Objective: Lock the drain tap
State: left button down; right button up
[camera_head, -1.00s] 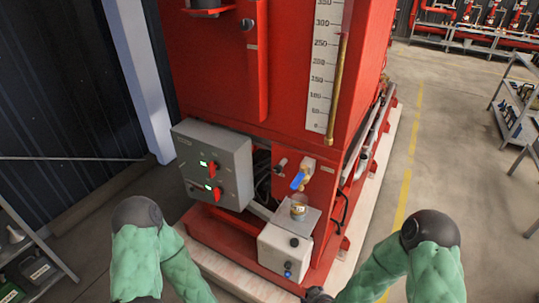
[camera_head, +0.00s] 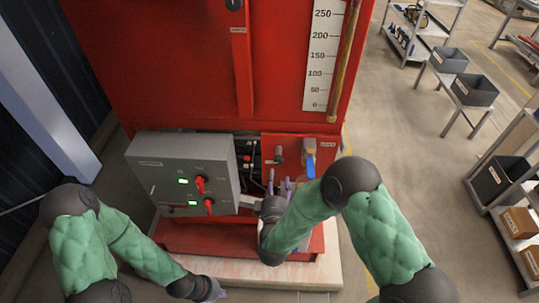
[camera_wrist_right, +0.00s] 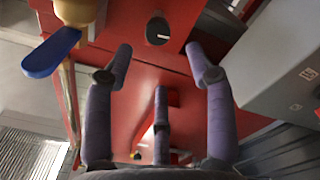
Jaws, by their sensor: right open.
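The drain tap (camera_head: 311,147) has a brass-coloured body and a blue lever (camera_head: 311,168), on the small red panel right of the grey control box. In the head view the lever points down from the body. In the right wrist view the blue lever (camera_wrist_right: 50,52) is at upper left, beside the brass body (camera_wrist_right: 78,12). My right gripper (camera_head: 279,184) is just left of and below the lever, apart from it. Its purple fingers (camera_wrist_right: 158,65) are spread and empty. My left gripper (camera_head: 214,290) is low at bottom centre; its finger state is unclear.
The grey control box (camera_head: 150,175) with red switches stands left of the tap and also shows at right in the wrist view (camera_wrist_right: 285,65). A round dark fitting (camera_wrist_right: 158,30) is on the red panel beside the tap. Open floor (camera_head: 400,130) lies right of the pump.

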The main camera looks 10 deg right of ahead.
aim_at(278, 162)
jog(key=x, duration=1)
jog(key=shift+w+d+f+b, duration=0.1)
jog(key=shift+d+b, duration=0.05)
jog(key=shift+b, duration=0.15)
grip_shut()
